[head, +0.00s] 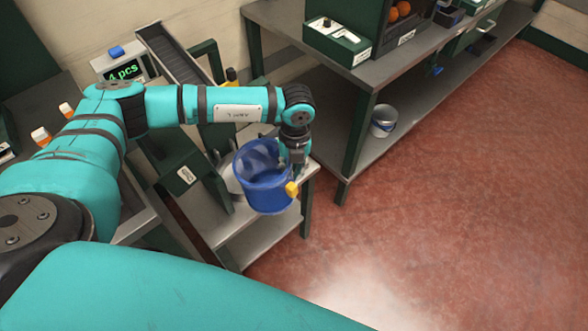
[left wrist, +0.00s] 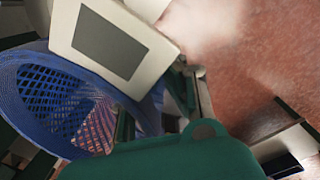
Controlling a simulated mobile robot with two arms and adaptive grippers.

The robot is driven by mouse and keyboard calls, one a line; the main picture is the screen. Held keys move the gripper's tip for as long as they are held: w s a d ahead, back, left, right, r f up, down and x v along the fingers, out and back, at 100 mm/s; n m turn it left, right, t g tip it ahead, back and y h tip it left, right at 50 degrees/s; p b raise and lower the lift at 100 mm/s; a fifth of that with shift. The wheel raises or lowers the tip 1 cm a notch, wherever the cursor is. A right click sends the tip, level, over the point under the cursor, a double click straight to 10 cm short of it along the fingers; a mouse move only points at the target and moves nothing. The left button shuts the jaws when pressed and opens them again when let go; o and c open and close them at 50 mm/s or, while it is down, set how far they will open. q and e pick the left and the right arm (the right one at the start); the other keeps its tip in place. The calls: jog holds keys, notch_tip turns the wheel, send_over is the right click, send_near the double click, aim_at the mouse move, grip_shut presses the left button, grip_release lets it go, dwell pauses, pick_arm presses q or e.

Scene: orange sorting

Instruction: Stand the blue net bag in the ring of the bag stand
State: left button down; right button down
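The blue net bag (head: 262,190) is upright with its round mouth up, above or at the near edge of a small grey side table. My left gripper (head: 296,172) points down at the bag's right rim and appears shut on it. A yellow piece (head: 292,189) shows just below the gripper. In the left wrist view, the bag's mesh and rim (left wrist: 60,100) fill the left side, and the rim passes behind a pale panel with a grey square (left wrist: 110,45). The bag stand's ring cannot be made out; the bag and arm cover that spot. My right gripper is out of view.
The side table (head: 255,240) has a lower shelf. A dark green chute with a label (head: 186,175) stands left of the bag. Red floor at right is clear.

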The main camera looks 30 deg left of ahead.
pick_arm(q)
jog(key=w+a+b, duration=0.1)
jog(key=a, duration=0.2)
jog(key=w+a+b, duration=0.1)
jog(key=w+a, duration=0.1)
jog(key=a, duration=0.2)
jog(key=w+a+b, duration=0.1)
jog(key=a, duration=0.3)
jog(key=shift+w+f, duration=0.25)
jog(key=shift+f, duration=0.05)
jog(key=shift+w+a+f+b, duration=0.1)
jog(key=shift+a+f+b, duration=0.05)
jog(key=shift+f+b, duration=0.95)
jog(key=shift+a+f+b, duration=0.1)
jog(key=shift+f+b, duration=0.8)
jog(key=shift+f, duration=0.4)
jog(key=shift+a+r+p, duration=0.2)
jog(key=shift+p, duration=0.25)
jog(key=c, duration=1.4)
grip_release()
notch_tip(320, 180, up, 9)
jog(key=p, duration=0.7)
